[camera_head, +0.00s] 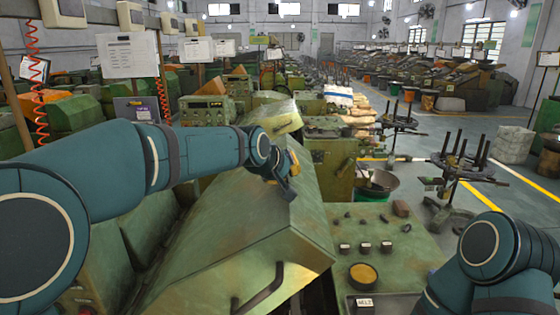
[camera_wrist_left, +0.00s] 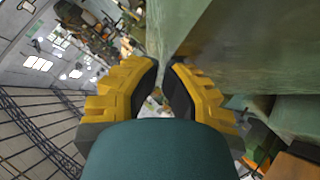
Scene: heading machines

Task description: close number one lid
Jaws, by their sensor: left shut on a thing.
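The large green machine lid (camera_head: 235,225) slopes across the middle of the head view, with a dark bar handle (camera_head: 258,290) at its near end. I cannot read a number on it. My left gripper (camera_head: 287,172) is at the lid's upper far edge. In the left wrist view, its yellow fingers (camera_wrist_left: 163,68) stand on both sides of the edge of a green panel (camera_wrist_left: 235,50), shut on it; the contact is partly hidden. My right arm shows at the lower right, with its gripper out of view.
A green control panel (camera_head: 385,240) with buttons and a yellow knob (camera_head: 363,273) stands right of the lid. More green machines (camera_head: 207,110) crowd the back left.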

